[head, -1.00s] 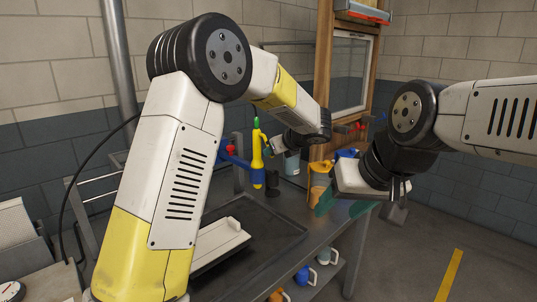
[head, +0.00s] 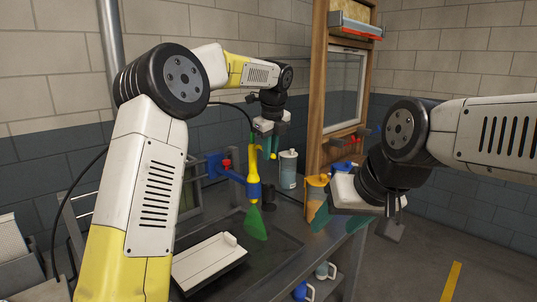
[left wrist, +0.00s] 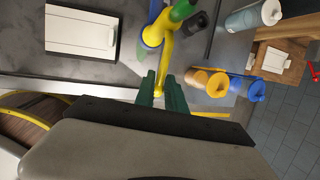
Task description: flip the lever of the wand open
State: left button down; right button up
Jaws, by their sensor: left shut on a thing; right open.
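The wand (head: 254,188) is yellow with green at its top and stands upright in a blue clamp (head: 232,174) on the bench. A green fan shape (head: 256,224) spreads below its lower end. My left gripper (head: 273,150) points down just right of the wand's top, its teal fingers shut on a yellow piece, apparently the wand's lever. My right gripper (head: 393,206) is open and empty at the right, apart from the wand.
A white tray (head: 207,262) lies on the dark bench in front of the wand. A pale blue canister (head: 288,169), a dark cup (head: 268,193) and an orange jug (head: 316,192) stand to the right. Mugs (head: 325,271) sit on a lower shelf. A wooden window frame (head: 318,90) rises behind.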

dwell(0.3)
pick_arm(q)
jog(key=c, duration=1.4)
grip_release()
jog(key=shift+r, duration=0.15)
jog(key=v, duration=0.7)
jog(key=shift+r, duration=0.3)
jog(key=shift+a, duration=0.1)
